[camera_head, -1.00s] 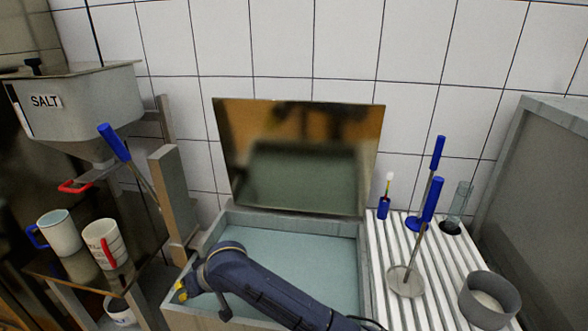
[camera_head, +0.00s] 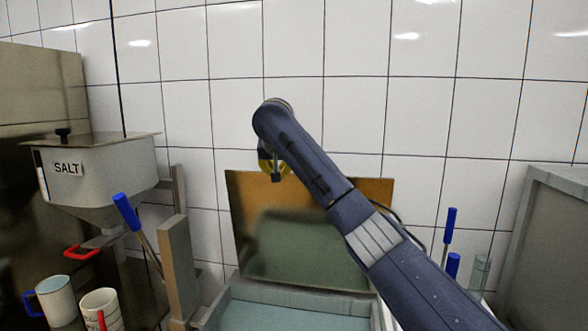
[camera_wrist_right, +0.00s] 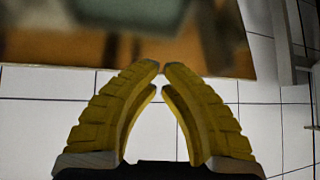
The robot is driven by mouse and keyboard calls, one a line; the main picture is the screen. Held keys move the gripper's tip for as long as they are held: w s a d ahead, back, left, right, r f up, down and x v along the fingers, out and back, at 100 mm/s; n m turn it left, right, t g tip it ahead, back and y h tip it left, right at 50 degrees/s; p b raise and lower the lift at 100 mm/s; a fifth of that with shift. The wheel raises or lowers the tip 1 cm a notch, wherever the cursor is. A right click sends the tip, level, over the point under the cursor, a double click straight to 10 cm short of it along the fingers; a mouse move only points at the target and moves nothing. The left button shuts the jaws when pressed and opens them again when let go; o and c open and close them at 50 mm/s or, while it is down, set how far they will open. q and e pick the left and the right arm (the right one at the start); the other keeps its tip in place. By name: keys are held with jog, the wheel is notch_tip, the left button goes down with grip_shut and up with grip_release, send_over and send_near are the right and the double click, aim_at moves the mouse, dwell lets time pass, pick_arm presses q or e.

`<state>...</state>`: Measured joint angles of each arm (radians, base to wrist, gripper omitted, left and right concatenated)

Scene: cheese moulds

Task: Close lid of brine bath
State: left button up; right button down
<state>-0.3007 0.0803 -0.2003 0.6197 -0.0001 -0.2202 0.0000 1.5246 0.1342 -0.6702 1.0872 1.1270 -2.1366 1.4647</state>
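The brine bath (camera_head: 290,297) is at the bottom middle of the head view, with pale blue-green liquid inside. Its shiny, reflective lid (camera_head: 300,245) stands open, near upright, at the bath's back edge by the tiled wall. My right arm reaches across from the lower right and hides the lid's upper right part. My right gripper (camera_head: 272,166) is at the lid's top edge, left of its middle. In the right wrist view the yellow fingers (camera_wrist_right: 160,67) have tips nearly together, with nothing between them. The lid's edge (camera_wrist_right: 232,55) is by the tips; contact cannot be told. My left gripper is out of view.
A salt hopper (camera_head: 100,180) and a blue-handled tool (camera_head: 127,212) are at left, above two mugs (camera_head: 57,300) (camera_head: 100,308). Blue-handled tools (camera_head: 450,225) stand at right, beside a grey cabinet (camera_head: 550,240). The white wall is close behind the lid.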

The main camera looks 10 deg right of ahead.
jog(key=d+r+m+h, duration=0.2)
jog(key=d+r, duration=0.5)
jog(key=d, duration=0.2)
jog(key=x, duration=0.9)
jog(key=shift+s+d+f, duration=0.2)
jog(key=shift+f, duration=0.1)
jog(key=shift+s+a+f, duration=0.1)
jog(key=shift+s+a, duration=0.2)
jog(key=shift+s, duration=0.3)
jog(key=shift+s+a+f, duration=0.1)
jog(key=shift+s+a, duration=0.2)
jog(key=shift+s, duration=0.3)
jog(key=shift+s+a+f, duration=0.1)
jog(key=shift+s+a, duration=0.2)
jog(key=shift+s, duration=0.3)
jog(key=shift+s+a, duration=0.1)
